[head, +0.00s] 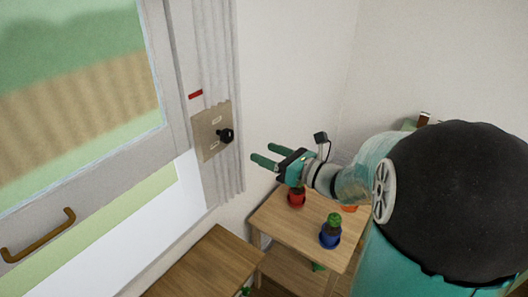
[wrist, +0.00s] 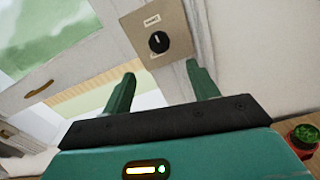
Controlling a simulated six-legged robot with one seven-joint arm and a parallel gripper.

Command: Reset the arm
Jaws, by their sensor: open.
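My gripper (head: 264,161) is open, with two green fingers apart and nothing between them. In the head view it is in the air to the right of a beige wall plate (head: 206,131) with a black knob (head: 225,135). My arm reaches in from the right. In the wrist view my gripper (wrist: 161,88) points towards the plate (wrist: 171,22) and its knob (wrist: 158,42), which show beyond the fingertips. The fingers are apart from the knob. The small labels on the plate are too blurred to read fully.
A small wooden table (head: 272,221) below my gripper holds a red pot (head: 296,200) and a blue pot (head: 330,238) with a green plant. Another wooden top (head: 205,265) is at the lower left. A window with a brown handle (head: 38,237) fills the left side. A red strip (head: 195,95) is above the plate.

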